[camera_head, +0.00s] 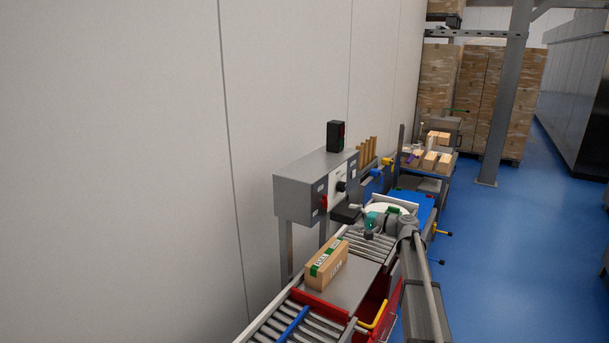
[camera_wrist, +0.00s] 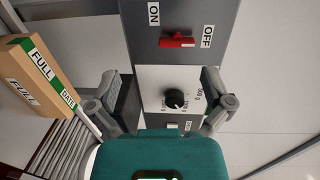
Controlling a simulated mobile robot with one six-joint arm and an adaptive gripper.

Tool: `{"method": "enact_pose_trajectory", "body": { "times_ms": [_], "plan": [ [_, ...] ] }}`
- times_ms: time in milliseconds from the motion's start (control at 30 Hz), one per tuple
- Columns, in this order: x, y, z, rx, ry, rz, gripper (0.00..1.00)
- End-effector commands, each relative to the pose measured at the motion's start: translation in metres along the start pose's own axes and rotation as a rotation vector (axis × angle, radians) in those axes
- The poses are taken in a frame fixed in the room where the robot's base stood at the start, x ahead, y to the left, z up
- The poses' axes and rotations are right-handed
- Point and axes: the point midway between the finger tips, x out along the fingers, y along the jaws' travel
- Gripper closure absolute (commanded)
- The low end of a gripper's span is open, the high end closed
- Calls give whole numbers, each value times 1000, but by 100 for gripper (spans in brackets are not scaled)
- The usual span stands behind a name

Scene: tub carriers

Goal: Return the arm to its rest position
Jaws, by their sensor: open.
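My gripper (camera_wrist: 160,84) is open and empty, its two fingers spread apart in the wrist view. It points at the front of a grey control box, with a black dial (camera_wrist: 175,99) and a red switch (camera_wrist: 177,42) beyond the fingers. The switch sits between ON and OFF labels. In the head view my gripper (camera_head: 364,215) is at the end of my extended arm, over the conveyor and to the right of the control box (camera_head: 303,179). It appears apart from the box.
A carton (camera_head: 325,270) with a green-and-white FULL label stands on the conveyor (camera_head: 370,245) below the box. A pale wall (camera_head: 130,170) runs along the left. A cart with cartons (camera_head: 429,176) stands behind. Blue floor (camera_head: 505,260) is clear on the right.

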Motion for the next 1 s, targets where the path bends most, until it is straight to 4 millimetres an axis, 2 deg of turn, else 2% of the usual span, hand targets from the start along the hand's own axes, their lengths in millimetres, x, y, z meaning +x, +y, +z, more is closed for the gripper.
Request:
{"method": "enact_pose_trajectory", "body": {
  "times_ms": [33, 233, 467, 600, 767, 1000],
  "plan": [
    [2, 8, 17, -12, -16, 33, 0],
    [9, 47, 81, -81, -96, 230, 0],
    [1, 100, 159, -176, -201, 505, 0],
    [-14, 130, 202, -232, -261, 673, 0],
    [-39, 159, 246, -295, -323, 866, 0],
    [-88, 193, 303, -387, -401, 1158, 0]
  ]
}}
